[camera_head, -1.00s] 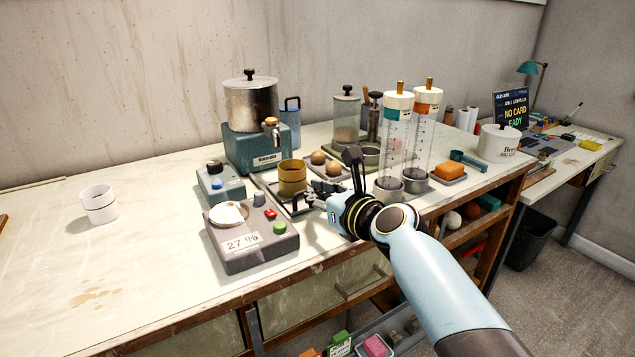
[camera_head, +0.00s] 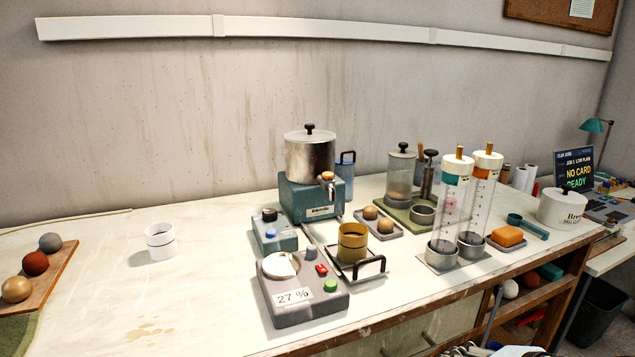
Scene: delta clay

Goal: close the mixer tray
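The mixer (camera_head: 315,192) is a teal machine with a lidded metal pot, towards the back of the bench. Its flat tray (camera_head: 345,275) lies out in front of it, towards the bench's front edge. A black loop handle (camera_head: 370,267) is at the tray's front end. A brass-coloured cup (camera_head: 353,240) stands upright on the tray and hides part of it. Neither of my grippers can be made out in this view, and nothing holds the handle.
A grey scale reading 27 % (camera_head: 303,290) stands close left of the tray. A small dish with two balls (camera_head: 378,222) and clear cylinders (camera_head: 450,210) are to its right. A white cup (camera_head: 160,241) stands farther left. The bench's left part is mostly clear.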

